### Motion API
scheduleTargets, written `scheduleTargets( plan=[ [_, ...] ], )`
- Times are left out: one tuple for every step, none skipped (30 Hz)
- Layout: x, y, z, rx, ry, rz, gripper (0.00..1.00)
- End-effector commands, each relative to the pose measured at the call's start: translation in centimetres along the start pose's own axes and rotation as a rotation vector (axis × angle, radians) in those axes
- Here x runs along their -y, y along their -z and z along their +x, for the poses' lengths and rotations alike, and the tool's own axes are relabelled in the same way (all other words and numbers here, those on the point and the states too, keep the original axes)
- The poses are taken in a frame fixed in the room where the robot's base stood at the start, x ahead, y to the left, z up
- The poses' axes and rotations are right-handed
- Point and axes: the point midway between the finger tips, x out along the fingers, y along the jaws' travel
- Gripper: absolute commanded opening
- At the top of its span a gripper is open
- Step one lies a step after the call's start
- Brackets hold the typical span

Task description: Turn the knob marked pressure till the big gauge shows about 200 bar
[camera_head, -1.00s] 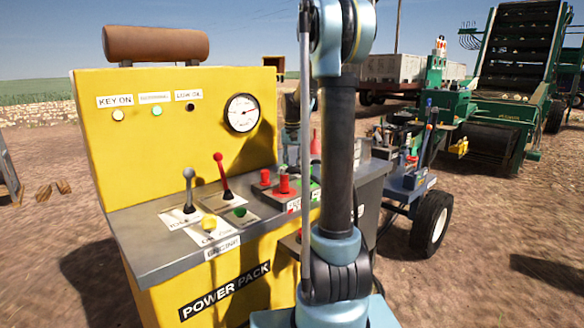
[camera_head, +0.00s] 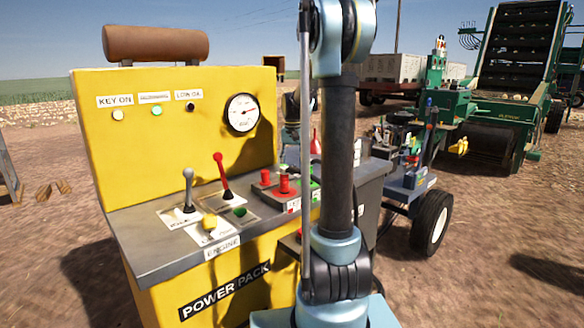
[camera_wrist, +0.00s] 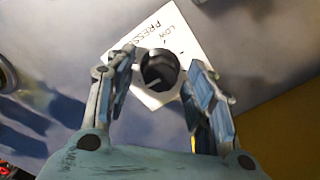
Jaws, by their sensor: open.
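The big gauge (camera_head: 242,113) is a round white dial on the yellow panel in the head view; its needle points to the right side, and its figures are too small to read. In the wrist view a dark round knob (camera_wrist: 160,70) stands on a white label plate (camera_wrist: 178,38) that reads "LOW" and part of "PRESS". My gripper (camera_wrist: 163,85) is open, with one finger on each side of the knob; I cannot tell whether they touch it. In the head view the knob and gripper are hidden behind my arm.
The yellow power pack (camera_head: 180,160) carries a grey lever (camera_head: 188,188), a red lever (camera_head: 222,175), yellow and green buttons and red controls (camera_head: 284,184) on its grey deck. A green indicator (camera_head: 157,111) is lit. A wheeled cart (camera_head: 410,185) stands to the right.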

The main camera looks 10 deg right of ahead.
Motion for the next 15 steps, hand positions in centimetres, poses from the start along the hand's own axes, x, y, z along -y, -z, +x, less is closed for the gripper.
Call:
scheduleTargets(
  plan=[
    [0.0, 0.0, -0.2, 0.000, 0.000, 0.000, 0.49],
    [0.0, 0.0, -0.3, 0.000, 0.000, 0.000, 0.49],
    [0.0, 0.0, -0.6, 0.000, 0.000, 0.000, 0.49],
    [0.0, 0.0, -0.8, 0.000, 0.000, 0.000, 0.49],
    [0.0, 0.0, -1.1, 0.000, 0.000, 0.000, 0.49],
    [0.0, 0.0, -1.7, 0.000, 0.000, 0.000, 0.49],
    [0.0, 0.0, -2.1, 0.000, 0.000, 0.000, 0.49],
    [0.0, 0.0, -2.6, 0.000, 0.000, 0.000, 0.49],
    [0.0, 0.0, -3.3, 0.000, 0.000, 0.000, 0.49],
    [0.0, 0.0, -3.8, 0.000, 0.000, 0.000, 0.49],
    [0.0, 0.0, -4.4, 0.000, 0.000, 0.000, 0.49],
    [0.0, 0.1, -5.1, 0.000, 0.000, 0.000, 0.49],
    [0.0, 0.0, -5.7, 0.000, 0.000, 0.000, 0.49],
    [0.0, 0.0, -6.2, 0.001, 0.000, 0.000, 0.49],
    [0.0, 0.1, -6.9, 0.001, 0.000, 0.000, 0.49]
  ],
)
